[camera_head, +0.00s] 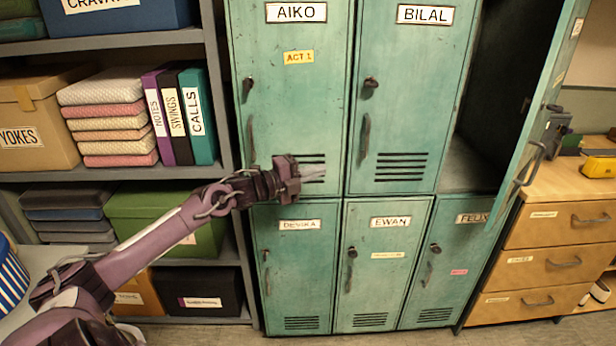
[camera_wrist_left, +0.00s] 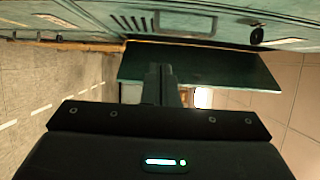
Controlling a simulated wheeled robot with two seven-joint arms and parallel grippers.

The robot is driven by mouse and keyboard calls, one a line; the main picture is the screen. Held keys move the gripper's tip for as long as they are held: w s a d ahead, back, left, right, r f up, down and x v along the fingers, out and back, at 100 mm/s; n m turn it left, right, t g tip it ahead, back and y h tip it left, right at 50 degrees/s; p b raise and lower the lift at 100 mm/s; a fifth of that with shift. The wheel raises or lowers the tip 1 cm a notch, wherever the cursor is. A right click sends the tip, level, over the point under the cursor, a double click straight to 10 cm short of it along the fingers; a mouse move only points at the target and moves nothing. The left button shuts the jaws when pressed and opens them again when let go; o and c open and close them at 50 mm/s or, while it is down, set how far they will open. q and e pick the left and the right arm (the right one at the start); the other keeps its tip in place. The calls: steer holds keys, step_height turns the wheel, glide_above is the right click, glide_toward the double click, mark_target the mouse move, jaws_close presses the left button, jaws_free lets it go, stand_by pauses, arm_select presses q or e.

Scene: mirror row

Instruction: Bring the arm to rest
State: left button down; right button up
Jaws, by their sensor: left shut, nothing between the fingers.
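My left arm comes in from the lower left in the head view and reaches in front of the lockers. My left gripper (camera_head: 312,173) is shut and empty, in front of the lower part of the AIKO locker (camera_head: 293,110). In the left wrist view the shut fingers (camera_wrist_left: 162,80) point toward a dark teal panel. I cannot tell whether the gripper touches the locker. My right gripper is not in view.
The upper right locker door (camera_head: 543,110) stands open and sticks out. The BILAL locker (camera_head: 408,110) and the lower lockers are shut. A shelf (camera_head: 130,41) with boxes and binders stands at left. A wooden drawer unit (camera_head: 560,222) stands at right.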

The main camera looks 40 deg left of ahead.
arm_select(q)
steer(key=shift+s+a+f, duration=0.1)
steer(key=shift+s+a, duration=0.5)
steer(key=shift+s, duration=0.05)
